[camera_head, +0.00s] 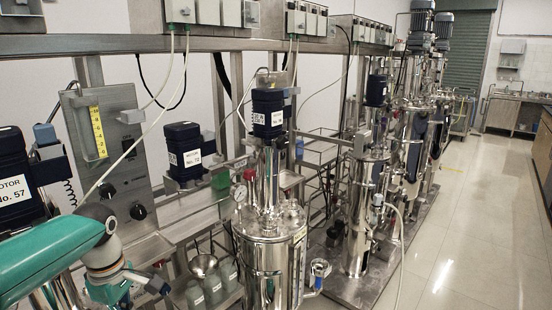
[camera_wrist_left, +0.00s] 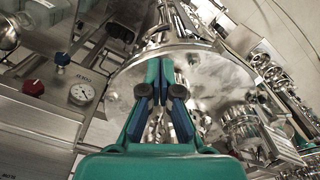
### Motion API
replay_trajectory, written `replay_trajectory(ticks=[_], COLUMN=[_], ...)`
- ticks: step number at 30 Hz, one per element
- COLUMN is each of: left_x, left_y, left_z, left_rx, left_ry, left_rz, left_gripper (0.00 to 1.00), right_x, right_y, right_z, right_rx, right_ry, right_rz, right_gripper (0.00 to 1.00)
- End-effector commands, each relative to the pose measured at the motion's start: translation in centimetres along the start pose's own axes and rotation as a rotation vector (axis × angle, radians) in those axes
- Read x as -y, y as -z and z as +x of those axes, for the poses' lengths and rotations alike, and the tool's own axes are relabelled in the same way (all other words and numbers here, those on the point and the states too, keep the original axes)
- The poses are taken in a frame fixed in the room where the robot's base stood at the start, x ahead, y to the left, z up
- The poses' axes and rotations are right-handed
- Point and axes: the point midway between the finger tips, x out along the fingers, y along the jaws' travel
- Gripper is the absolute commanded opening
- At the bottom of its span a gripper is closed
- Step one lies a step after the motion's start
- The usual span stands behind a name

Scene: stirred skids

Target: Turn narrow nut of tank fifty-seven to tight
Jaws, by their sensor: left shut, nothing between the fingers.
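The motor labelled No. 57 (camera_head: 14,185) is a dark blue block at the left edge in the head view. My teal left arm crosses in front of the tank below it, and only a strip of shiny metal (camera_head: 58,295) shows there. My left gripper (camera_head: 150,283) is low in the head view, pointing down and right. In the left wrist view its fingers (camera_wrist_left: 160,66) are shut and empty, over a round shiny metal lid (camera_wrist_left: 205,75) with fittings. I cannot make out the narrow nut or its position. My right gripper is in neither view.
A steel tank (camera_head: 268,255) with a dial gauge stands right of my left gripper, with several bottles (camera_head: 215,285) between. A control panel (camera_head: 110,150) is behind the arm. The wrist view shows another gauge (camera_wrist_left: 82,94) and a red knob (camera_wrist_left: 33,88). The floor (camera_head: 480,230) at right is clear.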

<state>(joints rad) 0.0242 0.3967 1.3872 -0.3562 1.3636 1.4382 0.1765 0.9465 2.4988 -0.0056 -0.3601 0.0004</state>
Motion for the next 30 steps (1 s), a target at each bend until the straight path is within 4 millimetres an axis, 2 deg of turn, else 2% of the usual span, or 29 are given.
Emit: replay_trajectory(ticks=[13,30], left_x=[0.3,2.0], left_y=[0.3,0.0], left_z=[-0.1,-0.1], left_rx=[-0.007,-0.005], left_ry=[-0.002,0.000], left_rz=[-0.002,-0.002], left_gripper=[0.00,0.00], right_x=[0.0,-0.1], right_y=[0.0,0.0], right_z=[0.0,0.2], right_rx=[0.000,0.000], right_ry=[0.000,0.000], right_rz=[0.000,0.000], right_gripper=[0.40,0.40])
